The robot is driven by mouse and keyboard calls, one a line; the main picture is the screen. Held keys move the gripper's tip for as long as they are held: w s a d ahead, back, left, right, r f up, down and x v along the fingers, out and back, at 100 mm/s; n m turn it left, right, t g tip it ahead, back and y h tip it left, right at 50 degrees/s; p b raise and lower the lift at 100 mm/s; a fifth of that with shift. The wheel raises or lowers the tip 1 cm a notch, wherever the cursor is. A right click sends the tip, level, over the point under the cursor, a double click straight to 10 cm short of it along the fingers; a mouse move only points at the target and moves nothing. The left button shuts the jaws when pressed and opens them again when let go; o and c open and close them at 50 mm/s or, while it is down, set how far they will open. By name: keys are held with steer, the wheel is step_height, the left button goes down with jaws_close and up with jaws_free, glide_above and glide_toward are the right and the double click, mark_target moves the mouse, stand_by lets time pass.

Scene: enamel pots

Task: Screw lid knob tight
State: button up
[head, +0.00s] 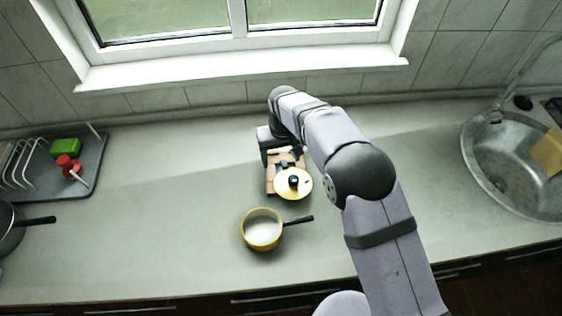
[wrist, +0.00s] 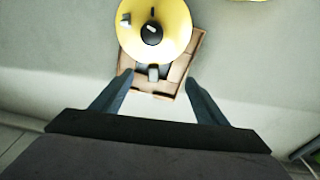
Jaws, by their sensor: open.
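A yellow lid (head: 303,189) with a black knob (head: 293,181) lies partly over a wooden holder (head: 271,186) on the counter. In the wrist view the lid (wrist: 178,30) is at the top centre. Its dark knob (wrist: 152,36) has a pale mark on top, and a small light piece shows left of the knob. My gripper (wrist: 159,77) is open and empty, its fingers on either side of the wooden holder's near end. A dark piece with a grey peg sits between them. The knob is beyond the fingertips. My gripper (head: 284,157) is partly hidden by my arm in the head view.
A yellow pot (head: 262,232) with a black handle stands in front of the lid. A grey rack tray (head: 88,180) with green and red items and a dark pan (head: 8,232) are at left. A sink (head: 490,165) is at right. The counter between is clear.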

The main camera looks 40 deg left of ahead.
steer(key=n, duration=0.4)
steer(key=shift+n+g, duration=0.4)
steer(key=shift+n, duration=1.5)
steer(key=shift+f, duration=0.15)
steer(key=shift+f+b, duration=0.5)
steer(key=shift+f, duration=0.1)
jaws_close()
steer(key=shift+m, duration=0.3)
